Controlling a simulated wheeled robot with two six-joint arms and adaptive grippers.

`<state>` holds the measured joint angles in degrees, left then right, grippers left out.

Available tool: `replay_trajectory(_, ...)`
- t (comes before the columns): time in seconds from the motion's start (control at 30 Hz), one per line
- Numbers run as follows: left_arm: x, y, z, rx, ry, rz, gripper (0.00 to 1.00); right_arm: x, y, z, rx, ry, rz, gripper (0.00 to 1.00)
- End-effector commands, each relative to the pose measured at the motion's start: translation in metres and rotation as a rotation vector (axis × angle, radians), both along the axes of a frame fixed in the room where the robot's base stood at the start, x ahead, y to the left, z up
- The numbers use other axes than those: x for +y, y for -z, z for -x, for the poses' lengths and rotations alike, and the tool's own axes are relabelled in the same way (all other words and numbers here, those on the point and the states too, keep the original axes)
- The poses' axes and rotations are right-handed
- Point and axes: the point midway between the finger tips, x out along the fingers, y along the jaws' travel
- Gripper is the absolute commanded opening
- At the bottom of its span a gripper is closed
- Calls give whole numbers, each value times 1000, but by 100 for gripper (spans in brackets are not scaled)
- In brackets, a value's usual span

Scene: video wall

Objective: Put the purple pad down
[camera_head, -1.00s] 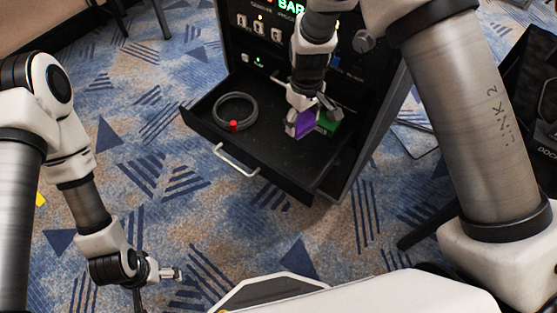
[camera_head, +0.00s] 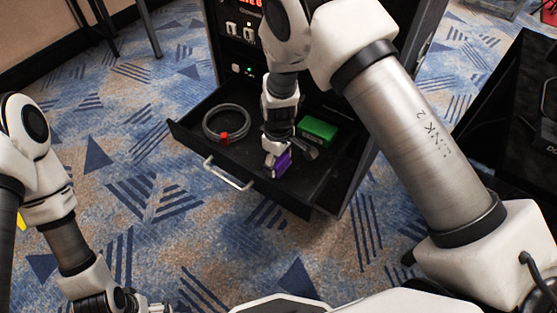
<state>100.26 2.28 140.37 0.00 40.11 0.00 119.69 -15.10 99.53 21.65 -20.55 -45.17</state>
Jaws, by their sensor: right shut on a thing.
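The purple pad (camera_head: 283,166) is held by my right gripper (camera_head: 276,158), which is shut on it. The pad is low in the open black drawer (camera_head: 188,139), near the drawer's front right part. Whether the pad touches the drawer floor I cannot tell. My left gripper (camera_head: 150,308) is at the bottom edge of the view, over the carpet and far from the drawer. It is mostly cut off, so its fingers cannot be made out.
A green block (camera_head: 318,130) lies in the drawer behind and right of the pad. A coiled grey cable (camera_head: 208,125) with a red piece (camera_head: 223,138) lies at the drawer's left. The drawer's front has a metal handle (camera_head: 229,174). Bare drawer floor lies between coil and pad.

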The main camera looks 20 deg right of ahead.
Motion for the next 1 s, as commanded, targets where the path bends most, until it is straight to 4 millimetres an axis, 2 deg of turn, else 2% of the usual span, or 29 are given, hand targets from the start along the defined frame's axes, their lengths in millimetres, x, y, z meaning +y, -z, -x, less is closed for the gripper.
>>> replay_trajectory(0.07,0,0,0,0,0,0,96,0,3,0,1,0,-1,34)
replay_trajectory(0.1,0,0,0,0,0,0,96,0,3,0,0,0,0,71)
replay_trajectory(0.17,0,0,0,0,0,0,96,0,3,0,0,0,0,92)
replay_trajectory(0.57,0,0,0,0,0,0,96,0,-1,0,0,0,0,93)
replay_trajectory(0.67,0,-5,0,0,0,0,96,0,-17,-1,-3,0,0,93)
replay_trajectory(1.0,0,-21,0,0,0,0,96,0,-101,-1,-4,0,0,93)
